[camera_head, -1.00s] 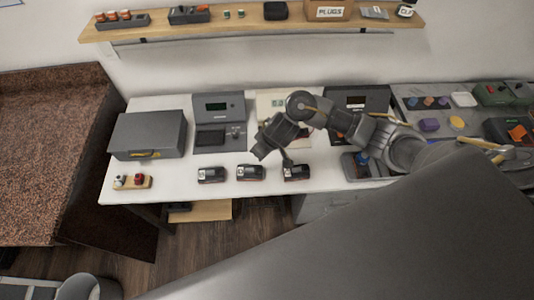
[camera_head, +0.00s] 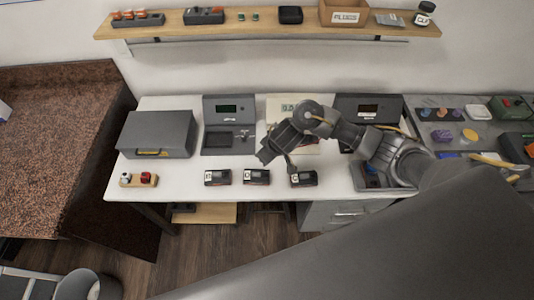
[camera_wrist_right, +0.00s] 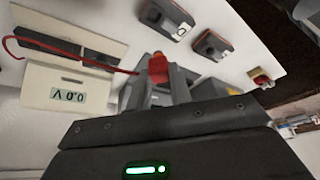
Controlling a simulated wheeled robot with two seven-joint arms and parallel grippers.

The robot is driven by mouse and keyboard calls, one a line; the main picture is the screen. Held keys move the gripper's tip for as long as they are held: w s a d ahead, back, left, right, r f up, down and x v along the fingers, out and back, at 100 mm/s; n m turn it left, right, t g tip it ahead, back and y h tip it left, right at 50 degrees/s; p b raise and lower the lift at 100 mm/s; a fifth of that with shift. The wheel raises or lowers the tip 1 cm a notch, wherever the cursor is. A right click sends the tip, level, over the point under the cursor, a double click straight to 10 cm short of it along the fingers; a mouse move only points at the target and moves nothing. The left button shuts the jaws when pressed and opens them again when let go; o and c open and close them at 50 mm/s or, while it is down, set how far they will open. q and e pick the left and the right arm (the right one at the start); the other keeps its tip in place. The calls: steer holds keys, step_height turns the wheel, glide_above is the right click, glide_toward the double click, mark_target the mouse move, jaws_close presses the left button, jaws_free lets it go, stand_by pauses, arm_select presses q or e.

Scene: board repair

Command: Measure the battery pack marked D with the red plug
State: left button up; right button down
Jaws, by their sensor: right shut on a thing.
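Three dark battery packs lie in a row along the bench's front: left (camera_head: 217,177), middle (camera_head: 256,176) and right (camera_head: 303,178). Two show at the top of the right wrist view (camera_wrist_right: 212,45), (camera_wrist_right: 165,15). My left gripper is not in view.
A small wooden stand (camera_head: 138,180) with a white and a red piece sits at the bench's left front. A grey case (camera_head: 157,133) and a device with a screen (camera_head: 229,124) stand behind. A grey tray of parts (camera_head: 375,180) lies right. A shelf (camera_head: 260,23) runs above.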

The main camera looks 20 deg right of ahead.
steer(key=shift+f+b, duration=2.15)
steer(key=shift+f, duration=1.4)
steer(key=shift+f, duration=0.55)
steer(key=shift+f+b, duration=0.15)
steer(key=shift+b, duration=0.15)
steer(key=shift+p, duration=0.35)
steer(key=shift+f, duration=0.4)
steer(key=shift+f, duration=0.1)
steer(key=shift+f, duration=0.5)
stand_by(0.6)
steer(key=c, duration=0.9)
jaws_free()
